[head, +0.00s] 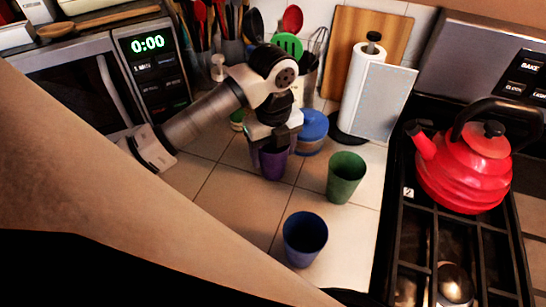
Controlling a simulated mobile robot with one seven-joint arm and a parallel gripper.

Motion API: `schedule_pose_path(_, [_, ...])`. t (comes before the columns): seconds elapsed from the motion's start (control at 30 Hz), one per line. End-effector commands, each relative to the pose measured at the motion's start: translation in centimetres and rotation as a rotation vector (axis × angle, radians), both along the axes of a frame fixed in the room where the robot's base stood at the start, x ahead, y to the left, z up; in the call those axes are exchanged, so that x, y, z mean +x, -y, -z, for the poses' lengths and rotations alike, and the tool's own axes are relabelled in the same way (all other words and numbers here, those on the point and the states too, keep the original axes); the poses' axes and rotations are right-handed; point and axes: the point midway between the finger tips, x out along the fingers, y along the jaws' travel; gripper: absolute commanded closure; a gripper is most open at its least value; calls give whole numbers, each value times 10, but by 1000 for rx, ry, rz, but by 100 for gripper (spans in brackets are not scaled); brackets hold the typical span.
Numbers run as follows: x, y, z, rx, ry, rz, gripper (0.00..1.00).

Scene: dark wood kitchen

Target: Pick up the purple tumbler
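The purple tumbler (273,166) stands upright on the tiled counter, right of the microwave. My gripper (273,146) points down at its top, with dark fingers near the rim. The gripper hides the rim and upper part of the tumbler. I cannot tell whether the fingers touch it or how far apart they are.
A green tumbler (346,178) and a blue tumbler (305,240) stand nearby on the counter (230,215). A blue-lidded container (312,130) is just behind right. Utensil holders, a paper towel roll (370,85) and microwave (90,80) surround it. A red kettle (465,170) sits on the stove.

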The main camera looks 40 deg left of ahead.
Motion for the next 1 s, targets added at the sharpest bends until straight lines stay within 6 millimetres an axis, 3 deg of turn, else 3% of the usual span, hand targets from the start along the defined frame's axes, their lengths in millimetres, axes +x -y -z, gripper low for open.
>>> schedule_pose_path(0.1, [0, 0, 0, 0, 0, 0, 56])
schedule_pose_path(0.37, [0, -1, -4, 2, 1, -1, 56])
schedule_pose_path(0.47, [1, -1, -16, 5, 2, -1, 56])
schedule_pose_path(0.8, [1, -1, -81, 4, 1, -1, 56])
schedule_pose_path(1.0, [2, 2, -107, 2, 1, -1, 56])
